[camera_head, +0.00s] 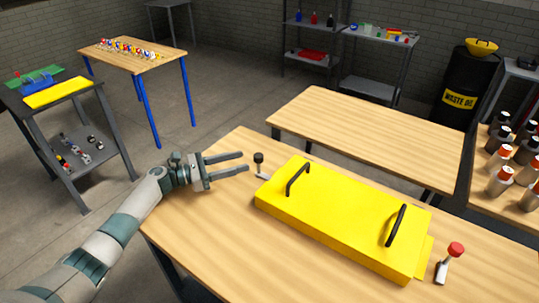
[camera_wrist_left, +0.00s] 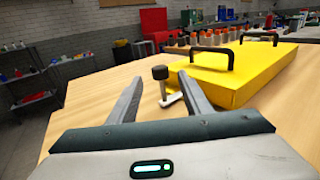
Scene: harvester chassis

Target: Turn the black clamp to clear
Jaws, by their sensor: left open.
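The black clamp (camera_head: 259,161) has a black knob on a pale stem and stands at the left end of a yellow box (camera_head: 335,215) with two black handles. Its metal foot points toward the box. My left gripper (camera_head: 245,161) is open just left of the clamp, its fingers pointing at it, with nothing held. In the left wrist view the clamp (camera_wrist_left: 161,78) shows beyond and between the two spread fingers (camera_wrist_left: 160,85), close to the right one. A red-knobbed clamp (camera_head: 453,252) stands at the box's right end. My right gripper is not in view.
The wooden table (camera_head: 215,237) is clear in front of the box. A second wooden table (camera_head: 375,125) stands behind, empty. Bottles (camera_head: 502,160) crowd a table at the right. A black waste oil drum (camera_head: 466,80) stands at the back right.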

